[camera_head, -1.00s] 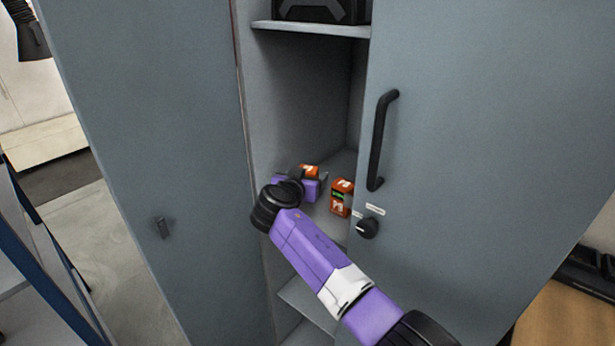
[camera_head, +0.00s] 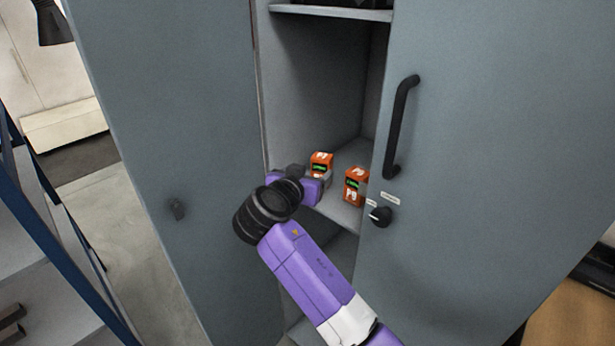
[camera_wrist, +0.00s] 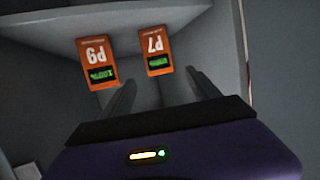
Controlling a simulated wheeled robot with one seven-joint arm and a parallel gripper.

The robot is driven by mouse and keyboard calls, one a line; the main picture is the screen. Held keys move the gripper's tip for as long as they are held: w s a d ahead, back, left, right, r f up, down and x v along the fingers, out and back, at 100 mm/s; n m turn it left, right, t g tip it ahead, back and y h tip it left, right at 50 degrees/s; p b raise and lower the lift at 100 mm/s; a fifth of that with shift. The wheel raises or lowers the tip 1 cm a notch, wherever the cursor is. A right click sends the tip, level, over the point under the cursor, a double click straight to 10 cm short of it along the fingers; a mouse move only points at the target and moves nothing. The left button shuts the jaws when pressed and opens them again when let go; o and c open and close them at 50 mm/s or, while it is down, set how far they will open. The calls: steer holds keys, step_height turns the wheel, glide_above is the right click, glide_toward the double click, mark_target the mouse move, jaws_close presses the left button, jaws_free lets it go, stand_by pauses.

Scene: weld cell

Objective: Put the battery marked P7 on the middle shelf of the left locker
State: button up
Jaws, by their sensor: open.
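Battery P7 (camera_head: 320,165), orange with a green display, stands upright on the middle shelf (camera_head: 345,212) of the locker, at the left. Battery P9 (camera_head: 356,185) stands to its right, apart from it. In the wrist view, which is upside down, P7 (camera_wrist: 155,48) is at the right and P9 (camera_wrist: 96,64) at the left; both markings are readable. My gripper (camera_wrist: 162,77) is open and empty, its fingertips just in front of P7. In the head view, its purple hand (camera_head: 310,189) is at the shelf's front left, and its fingers are partly hidden.
A grey panel with a latch (camera_head: 177,208) bounds the opening at left. A grey door with a black handle (camera_head: 401,128) and a knob (camera_head: 380,216) is close at right. The upper shelf (camera_head: 330,12) is above. A blue-framed rack (camera_head: 50,235) stands at far left.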

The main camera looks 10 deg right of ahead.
steer(key=s+a+f+n+y, duration=0.35)
steer(key=s+f, duration=0.65)
steer(key=f, duration=0.5)
steer(key=s+f+n+y, duration=0.1)
steer(key=s+f+y, duration=0.1)
steer(key=s+f, duration=0.5)
steer(key=s+f+y, duration=0.2)
steer(key=s+f, duration=0.1)
steer(key=s, duration=0.7)
steer(key=s+d+r+y, duration=0.1)
steer(key=s+d+r, duration=0.15)
steer(key=s, duration=1.45)
steer(key=s+d+r+n+t, duration=0.1)
steer(key=s+d+r, duration=0.2)
steer(key=s+r, duration=0.3)
steer(key=s+d+r+t, duration=0.1)
steer(key=s+d+r, duration=0.3)
steer(key=s+r, duration=0.3)
steer(key=shift+s+d+n+h, duration=0.25)
steer(key=shift+s+n+h, duration=0.1)
steer(key=shift+h, duration=0.1)
